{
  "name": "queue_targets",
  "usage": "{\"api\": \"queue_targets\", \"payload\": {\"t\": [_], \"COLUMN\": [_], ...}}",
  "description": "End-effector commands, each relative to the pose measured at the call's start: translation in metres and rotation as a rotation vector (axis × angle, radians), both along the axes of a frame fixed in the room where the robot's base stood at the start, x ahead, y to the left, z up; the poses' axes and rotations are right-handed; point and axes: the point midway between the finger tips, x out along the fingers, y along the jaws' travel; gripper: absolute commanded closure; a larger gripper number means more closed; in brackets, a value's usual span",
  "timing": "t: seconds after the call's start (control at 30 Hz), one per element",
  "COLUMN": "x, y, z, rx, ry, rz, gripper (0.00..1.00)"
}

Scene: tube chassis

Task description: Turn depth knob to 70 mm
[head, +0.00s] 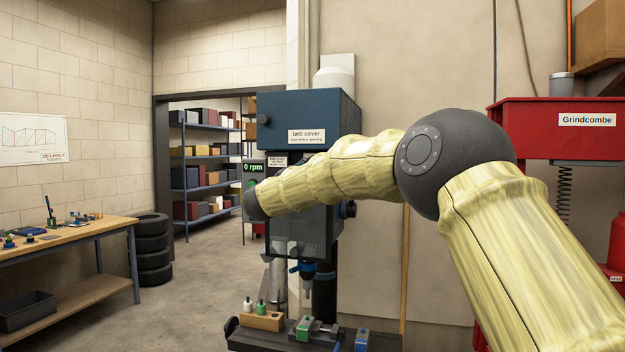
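A drill press with a blue belt cover (305,108) stands ahead of me in the head view. Its display (253,167) reads 0 rpm. Its grey head (312,236) is partly hidden by my sleeved forearm. A small dark knob (349,209) sticks out at the head's right side; I cannot tell whether it is the depth knob, and no depth scale is readable. The chuck (306,272) with a blue ring hangs below. My arm reaches left across the press, ending in a dark joint at the display's lower left. My gripper is not visible.
Below the chuck, the press table (262,340) holds a green vise (309,328) and a wooden block (261,320) with small bottles.

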Motion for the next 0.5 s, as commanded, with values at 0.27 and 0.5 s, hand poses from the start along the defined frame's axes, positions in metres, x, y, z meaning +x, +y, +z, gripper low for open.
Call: {"api": "queue_targets", "payload": {"t": [0.27,0.5], "x": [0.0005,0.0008], "y": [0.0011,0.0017], "z": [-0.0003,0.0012], "rx": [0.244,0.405], "ry": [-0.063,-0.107], "rz": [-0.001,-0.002], "gripper": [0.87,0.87]}}
